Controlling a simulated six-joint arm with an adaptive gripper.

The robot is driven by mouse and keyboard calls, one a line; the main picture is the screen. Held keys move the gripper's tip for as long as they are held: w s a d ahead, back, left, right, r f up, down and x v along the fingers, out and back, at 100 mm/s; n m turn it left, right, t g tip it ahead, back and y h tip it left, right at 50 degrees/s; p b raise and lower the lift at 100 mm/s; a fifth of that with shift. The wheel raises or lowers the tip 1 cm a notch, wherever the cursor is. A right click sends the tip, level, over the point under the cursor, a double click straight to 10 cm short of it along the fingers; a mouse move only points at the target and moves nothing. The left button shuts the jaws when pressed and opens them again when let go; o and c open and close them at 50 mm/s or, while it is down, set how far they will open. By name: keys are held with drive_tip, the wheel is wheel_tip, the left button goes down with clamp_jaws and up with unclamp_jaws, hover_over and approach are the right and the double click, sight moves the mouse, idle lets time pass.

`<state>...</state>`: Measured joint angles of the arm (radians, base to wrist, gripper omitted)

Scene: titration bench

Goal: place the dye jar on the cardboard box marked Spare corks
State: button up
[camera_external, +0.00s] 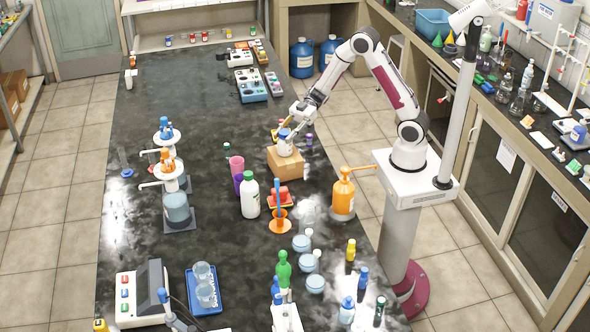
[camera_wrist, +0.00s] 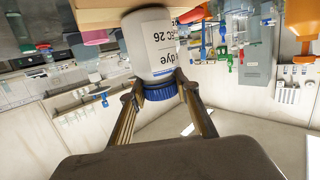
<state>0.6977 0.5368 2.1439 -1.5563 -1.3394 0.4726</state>
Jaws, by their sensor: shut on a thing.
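The dye jar (camera_external: 285,149) is white with a blue lid and stands upright at the top of a brown cardboard box (camera_external: 287,166). In the wrist view the jar (camera_wrist: 150,45) appears upside down, with "dye" readable on its label. My gripper (camera_external: 287,134) comes from above, its fingers (camera_wrist: 160,88) shut on the jar at its blue lid. The jar's base meets or nearly meets the tan box top (camera_wrist: 100,14) in the wrist view; I cannot tell whether it fully rests there. No marking on the box is readable.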

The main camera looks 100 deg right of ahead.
drive_tip(key=o, duration=1.2)
drive_tip(key=shift+f, duration=0.1)
drive_tip(key=shift+r+v, duration=0.2)
drive_tip(key=shift+v, duration=5.85)
drive_tip(key=shift+w, duration=0.15)
